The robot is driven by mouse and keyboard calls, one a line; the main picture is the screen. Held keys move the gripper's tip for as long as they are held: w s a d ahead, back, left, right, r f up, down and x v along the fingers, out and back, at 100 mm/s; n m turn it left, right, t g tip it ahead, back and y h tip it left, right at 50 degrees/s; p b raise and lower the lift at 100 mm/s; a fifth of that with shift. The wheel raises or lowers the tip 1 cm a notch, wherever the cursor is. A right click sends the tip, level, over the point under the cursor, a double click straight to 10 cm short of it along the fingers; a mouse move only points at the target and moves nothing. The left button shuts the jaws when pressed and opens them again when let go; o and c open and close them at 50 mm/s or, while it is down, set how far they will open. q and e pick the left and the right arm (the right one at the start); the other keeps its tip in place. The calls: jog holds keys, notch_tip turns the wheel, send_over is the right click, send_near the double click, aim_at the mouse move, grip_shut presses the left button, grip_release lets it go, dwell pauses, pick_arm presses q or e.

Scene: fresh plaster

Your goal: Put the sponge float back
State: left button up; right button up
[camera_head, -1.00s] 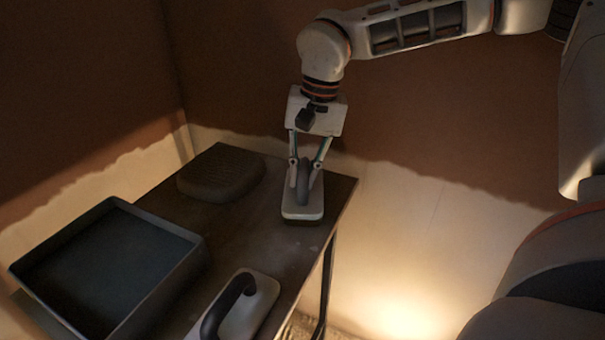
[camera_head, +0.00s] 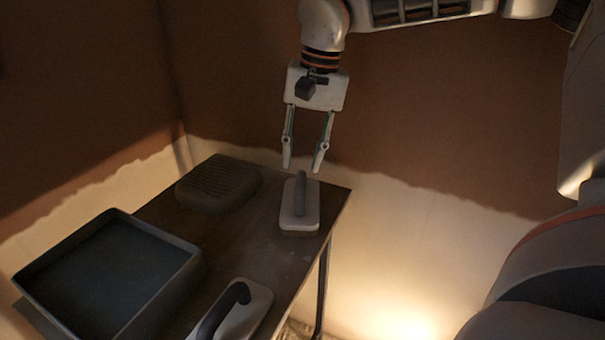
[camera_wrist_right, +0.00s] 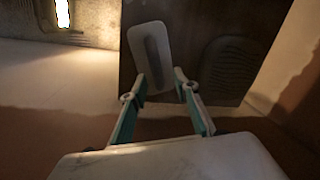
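The sponge float (camera_head: 299,213), a pale block with a grey handle, rests upright on the table near its far right corner. My right gripper (camera_head: 304,166) is open and empty just above it, with its fingers apart and clear of the handle. In the right wrist view the float (camera_wrist_right: 150,52) lies beyond the open fingertips of my right gripper (camera_wrist_right: 157,80). A second float-like tool (camera_head: 250,312) with a dark handle lies at the table's near edge, partly cut off by the frame. My left gripper is not seen.
The dark table (camera_head: 262,250) carries a water-filled grey tray (camera_head: 190,268) at the left and a dark ribbed block (camera_head: 217,184) at the back. The ribbed block also shows in the right wrist view (camera_wrist_right: 228,68). A partly plastered wall (camera_head: 440,235) stands behind and to the right.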

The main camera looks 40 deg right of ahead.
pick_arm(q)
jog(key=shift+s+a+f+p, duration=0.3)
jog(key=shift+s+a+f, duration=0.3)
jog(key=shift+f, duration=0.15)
pick_arm(e)
jog(key=r, duration=0.4)
jog(key=shift+s+d+r, duration=0.2)
jog(key=shift+d, duration=0.1)
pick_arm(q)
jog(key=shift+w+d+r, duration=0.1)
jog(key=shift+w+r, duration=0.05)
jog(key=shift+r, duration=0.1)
